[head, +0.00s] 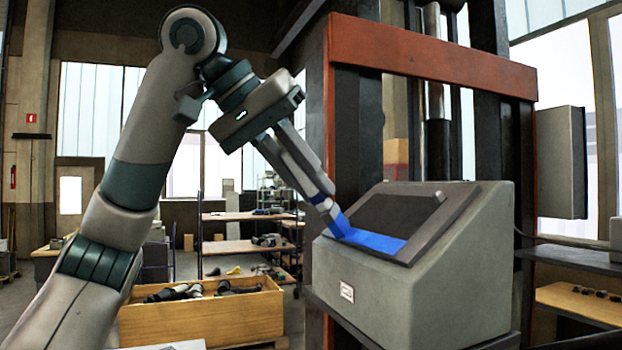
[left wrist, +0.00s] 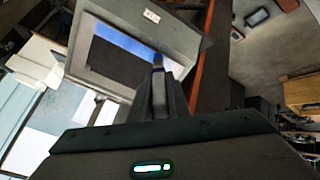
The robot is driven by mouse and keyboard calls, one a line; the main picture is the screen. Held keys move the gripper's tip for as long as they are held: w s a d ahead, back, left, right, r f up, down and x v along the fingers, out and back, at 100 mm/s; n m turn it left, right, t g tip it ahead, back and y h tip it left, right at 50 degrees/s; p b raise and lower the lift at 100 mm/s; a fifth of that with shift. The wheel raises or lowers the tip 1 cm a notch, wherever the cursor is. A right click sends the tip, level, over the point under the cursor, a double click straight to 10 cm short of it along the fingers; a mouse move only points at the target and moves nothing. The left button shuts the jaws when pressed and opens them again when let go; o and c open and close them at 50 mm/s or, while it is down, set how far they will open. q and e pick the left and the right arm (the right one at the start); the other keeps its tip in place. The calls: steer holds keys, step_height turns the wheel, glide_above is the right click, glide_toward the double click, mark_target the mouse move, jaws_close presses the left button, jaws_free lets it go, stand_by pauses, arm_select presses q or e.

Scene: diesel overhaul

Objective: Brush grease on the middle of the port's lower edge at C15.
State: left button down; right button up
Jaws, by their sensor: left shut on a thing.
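A grey cabinet (head: 420,290) with a sloped front has a dark rectangular port (head: 395,215). A bright blue strip (head: 375,241) runs along the port's lower edge. My left gripper (head: 318,190) reaches down from the left and is shut on a slim brush (head: 331,211) with a blue end. The brush end is at the left part of the blue strip; I cannot tell whether it touches. In the left wrist view the gripper (left wrist: 158,80) points at the port (left wrist: 112,62), with the blue strip (left wrist: 122,40) beyond. My right gripper is out of view.
A small label plate (head: 347,291) on the cabinet is too small to read. A red-beamed press frame (head: 430,60) stands behind. A wooden crate of dark parts (head: 205,318) and shelving (head: 245,247) stand at the left. A shelf (head: 575,259) is at the right.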

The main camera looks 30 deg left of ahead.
mark_target(301, 179)
arm_select(q)
steer(key=shift+a, duration=0.1)
steer(key=shift+w+a+r+p, duration=0.15)
steer(key=shift+w+a+p, duration=0.55)
steer(key=shift+a, duration=0.1)
steer(key=shift+w+a, duration=0.45)
steer(key=shift+w, duration=0.1)
steer(key=shift+s, duration=0.15)
steer(key=shift+p+v, duration=0.9)
steer(key=shift+v, duration=0.15)
steer(key=v, duration=0.2)
steer(key=p+v, duration=0.1)
steer(key=shift+a+r, duration=0.2)
steer(key=shift+r, duration=0.25)
